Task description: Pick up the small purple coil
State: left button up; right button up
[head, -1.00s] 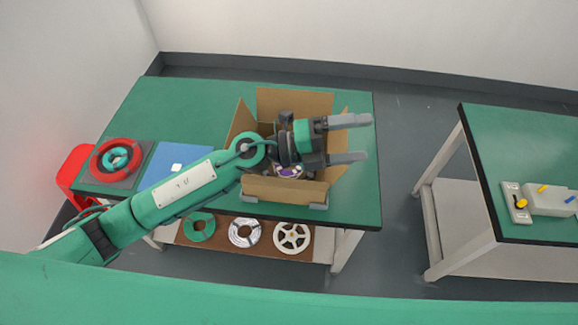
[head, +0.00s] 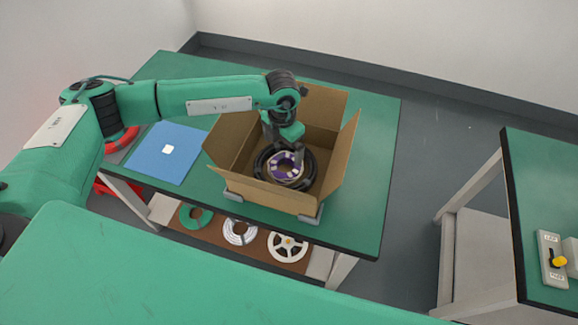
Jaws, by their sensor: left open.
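The small purple coil (head: 285,167), with whitish patches, lies inside the open cardboard box (head: 235,166) on the green table. A larger black coil (head: 309,176) surrounds or lies under it. My left gripper (head: 288,158) points down into the box, right at the purple coil. Its jaws are open, with a grey finger at the coil's upper part. I cannot tell whether the fingers touch the coil, and part of the gripper is hidden. My right gripper is not in view.
The box flaps stand open around my gripper. A blue sheet (head: 150,155) with a white piece and a red coil (head: 124,138) are at the left. A green coil, a white coil and a white reel (head: 287,247) sit on the shelf below. Another table (head: 535,160) stands right.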

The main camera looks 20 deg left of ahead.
aim_at(284, 157)
pick_arm(q)
notch_tip(284, 157, down, 4)
jog(key=shift+d+f+p, duration=0.1)
jog(key=shift+p, duration=0.25)
jog(key=shift+f, duration=0.5)
notch_tip(284, 157, down, 4)
jog(key=shift+f+p, duration=0.2)
jog(key=shift+p, duration=0.9)
jog(key=shift+f, duration=0.25)
jog(key=shift+c, duration=0.7)
jog(key=c, duration=0.7)
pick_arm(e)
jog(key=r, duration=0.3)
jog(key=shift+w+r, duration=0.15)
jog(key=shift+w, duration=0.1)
